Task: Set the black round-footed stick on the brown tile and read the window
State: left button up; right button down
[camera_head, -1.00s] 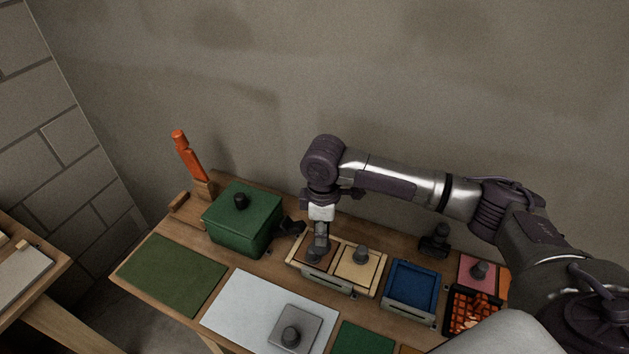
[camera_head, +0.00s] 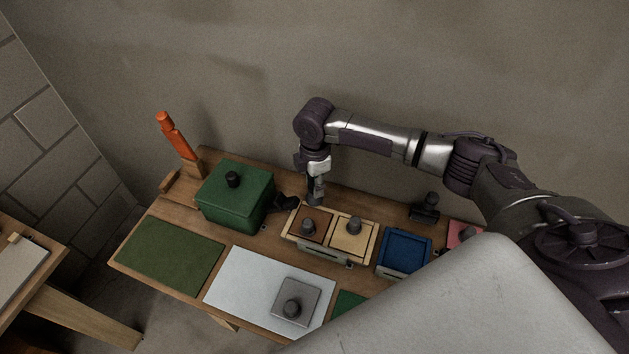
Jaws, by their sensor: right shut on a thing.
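My right gripper (camera_head: 316,174) is above the back edge of the two-part wooden tray. It is shut on the dark round-footed stick (camera_head: 316,193), which hangs roughly upright with its lower end just behind the brown tile. The brown tile (camera_head: 320,216) fills the left compartment of the tray, and a dark round knob (camera_head: 308,227) stands on it. The stick looks apart from the tile, though the gap is hard to judge. The gripper's fingers are small and partly hidden. No readable window shows. My left gripper is not in view.
A cream tile (camera_head: 347,243) with a knob lies right of the brown one. A green box (camera_head: 232,205) stands left, a blue tray (camera_head: 405,250) right, and a black stand (camera_head: 427,208) behind. The white sheet (camera_head: 240,287) in front bears a grey knobbed plate (camera_head: 311,296). The lower right is covered from view.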

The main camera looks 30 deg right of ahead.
aim_at(315, 201)
jog(key=shift+f+b, duration=0.55)
jog(key=shift+f, duration=0.2)
notch_tip(315, 201, down, 3)
jog(key=shift+f+b, duration=0.2)
jog(key=shift+b, duration=0.65)
jog(key=shift+f+b, duration=0.4)
jog(key=shift+f, duration=0.6)
jog(key=shift+p, duration=0.35)
jog(key=shift+f+b, duration=0.3)
jog(key=shift+f, duration=0.2)
notch_tip(315, 201, up, 7)
jog(key=p, duration=0.7)
jog(key=shift+r, duration=0.1)
